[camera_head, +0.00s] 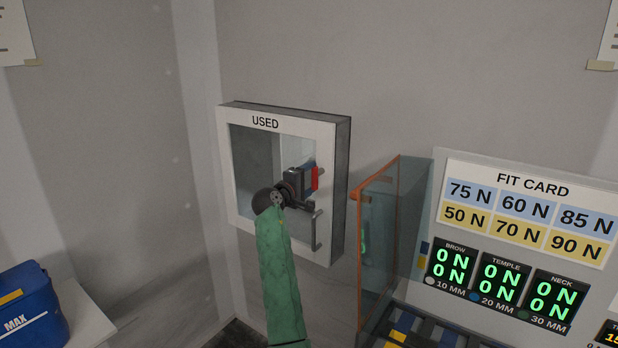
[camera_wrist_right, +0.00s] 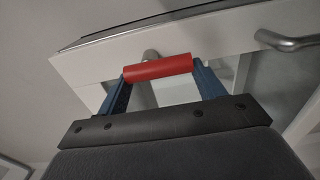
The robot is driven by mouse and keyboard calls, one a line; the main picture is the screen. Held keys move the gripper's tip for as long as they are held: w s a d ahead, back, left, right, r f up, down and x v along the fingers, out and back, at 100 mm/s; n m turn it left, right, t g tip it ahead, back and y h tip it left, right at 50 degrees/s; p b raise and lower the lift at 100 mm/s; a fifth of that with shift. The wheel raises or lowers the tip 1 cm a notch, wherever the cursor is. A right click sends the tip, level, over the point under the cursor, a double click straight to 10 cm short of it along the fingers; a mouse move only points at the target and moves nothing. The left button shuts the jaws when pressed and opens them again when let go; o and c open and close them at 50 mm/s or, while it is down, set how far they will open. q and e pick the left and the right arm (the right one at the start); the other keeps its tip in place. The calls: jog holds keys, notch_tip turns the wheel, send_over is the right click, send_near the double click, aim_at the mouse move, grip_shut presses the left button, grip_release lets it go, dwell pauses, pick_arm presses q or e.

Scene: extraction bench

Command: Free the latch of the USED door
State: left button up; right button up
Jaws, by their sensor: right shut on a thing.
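The USED door (camera_head: 303,252) is a white frame with a clear pane on the front of a wall cabinet, and it looks closed. Its latch (camera_head: 315,178) has a red grip at the right side of the frame. My right gripper (camera_head: 306,180) is at this latch. In the right wrist view the red latch grip (camera_wrist_right: 158,68) lies across between the two blue fingers of my right gripper (camera_wrist_right: 160,76), which are shut on it. A grey pivot shows just behind the grip. My left gripper is out of view.
A grey bar handle (camera_head: 316,231) sits on the door below the latch. An orange-edged clear panel (camera_head: 378,245) stands close to the right of the cabinet. A fit card board (camera_head: 524,184) is farther right. A blue box (camera_head: 32,308) is at lower left.

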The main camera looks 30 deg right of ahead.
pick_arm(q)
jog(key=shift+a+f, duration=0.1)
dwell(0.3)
pick_arm(e)
jog(key=o, duration=1)
pick_arm(q)
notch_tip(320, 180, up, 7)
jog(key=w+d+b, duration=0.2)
jog(key=b, duration=0.1)
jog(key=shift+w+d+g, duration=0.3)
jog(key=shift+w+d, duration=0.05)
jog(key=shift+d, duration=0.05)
pick_arm(e)
jog(key=shift+v, duration=3.9)
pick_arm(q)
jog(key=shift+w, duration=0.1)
